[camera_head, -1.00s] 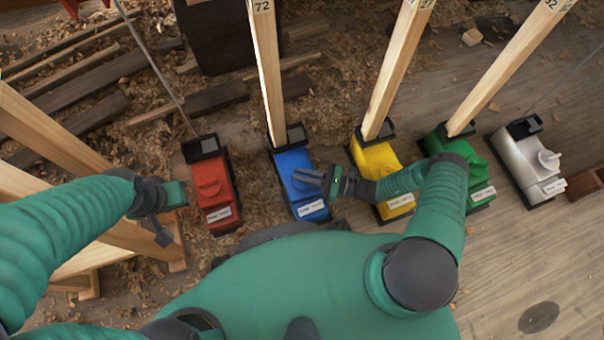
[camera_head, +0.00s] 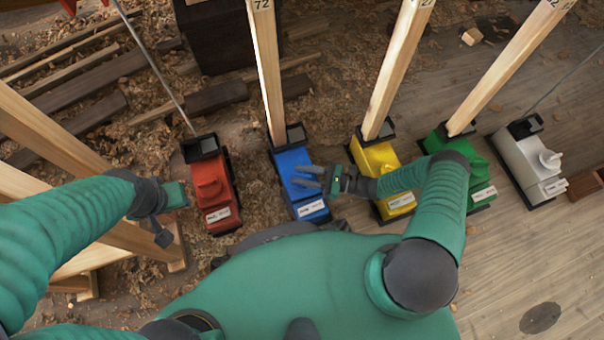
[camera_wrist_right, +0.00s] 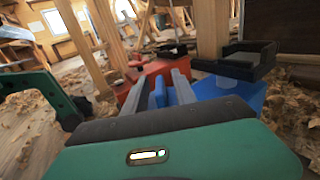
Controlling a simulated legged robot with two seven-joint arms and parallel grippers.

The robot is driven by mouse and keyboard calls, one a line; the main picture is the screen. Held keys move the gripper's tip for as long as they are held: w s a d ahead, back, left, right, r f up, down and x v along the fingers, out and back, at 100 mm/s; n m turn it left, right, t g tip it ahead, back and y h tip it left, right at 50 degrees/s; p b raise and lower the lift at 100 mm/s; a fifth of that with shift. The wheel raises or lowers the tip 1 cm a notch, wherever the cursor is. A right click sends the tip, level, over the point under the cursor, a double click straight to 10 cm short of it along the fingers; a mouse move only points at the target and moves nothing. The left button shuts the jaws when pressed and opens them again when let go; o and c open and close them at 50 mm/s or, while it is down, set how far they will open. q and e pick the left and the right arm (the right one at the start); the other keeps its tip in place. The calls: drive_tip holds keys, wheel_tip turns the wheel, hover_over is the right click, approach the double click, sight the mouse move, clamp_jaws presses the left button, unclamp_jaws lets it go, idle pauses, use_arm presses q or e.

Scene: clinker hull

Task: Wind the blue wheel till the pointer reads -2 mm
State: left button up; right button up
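The blue jack (camera_head: 289,163) stands under a wooden post in the head view, with a white label (camera_head: 311,208) too small to read. My right gripper (camera_head: 308,177) reaches over its top from the right, its two fingers spread apart. In the right wrist view, blue upright parts, seemingly the wheel (camera_wrist_right: 158,93), show between the grey fingers, with a gap visible at the left finger. The blue body (camera_wrist_right: 225,95) is behind to the right. I cannot make out the pointer or its scale. My left gripper (camera_head: 172,215) hangs left of the red jack, away from the blue one; its opening is unclear.
A red jack (camera_head: 222,197) stands left of the blue one; yellow (camera_head: 383,158), green (camera_head: 477,170) and silver (camera_head: 522,170) jacks stand to the right. Wooden posts (camera_head: 267,75) rise from several jacks. Shavings and planks (camera_head: 215,97) lie behind on the floor. Wooden trestle beams (camera_head: 50,135) stand at left.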

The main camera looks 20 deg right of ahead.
drive_tip(key=shift+s+d, duration=0.1)
drive_tip(key=shift+d, duration=0.15)
drive_tip(key=p+v, duration=0.3)
drive_tip(key=v, duration=0.8)
drive_tip(key=shift+s+d, duration=0.15)
drive_tip(key=shift+d, duration=0.1)
